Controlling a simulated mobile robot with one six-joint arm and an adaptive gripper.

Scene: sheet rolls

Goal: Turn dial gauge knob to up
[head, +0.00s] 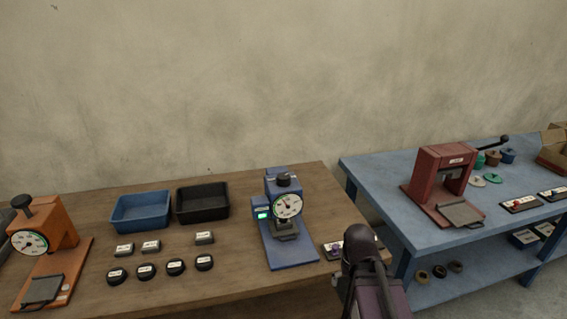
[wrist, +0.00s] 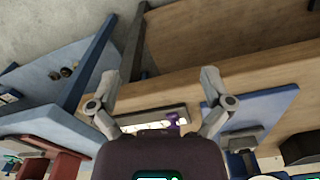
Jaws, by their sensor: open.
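A blue dial gauge device stands on the wooden table in the head view. It has a round white dial (head: 288,206), a dark knob (head: 283,179) on top and a small green display (head: 263,215). An orange device with its own dial (head: 29,242) and black top knob (head: 22,202) stands at the far left. My gripper (wrist: 161,74) is open and empty in the wrist view, with its fingers spread. Its fingers are hidden in the head view, where my dark arm shows right of the blue device. The device's blue base (wrist: 262,108) shows right of my gripper in the wrist view.
A label panel with a purple knob (wrist: 172,119) lies between my fingers in the wrist view. Blue (head: 141,222) and black (head: 202,213) trays stand behind several small labelled blocks and pucks. A red press (head: 437,180) stands on the blue bench (head: 380,190) at right.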

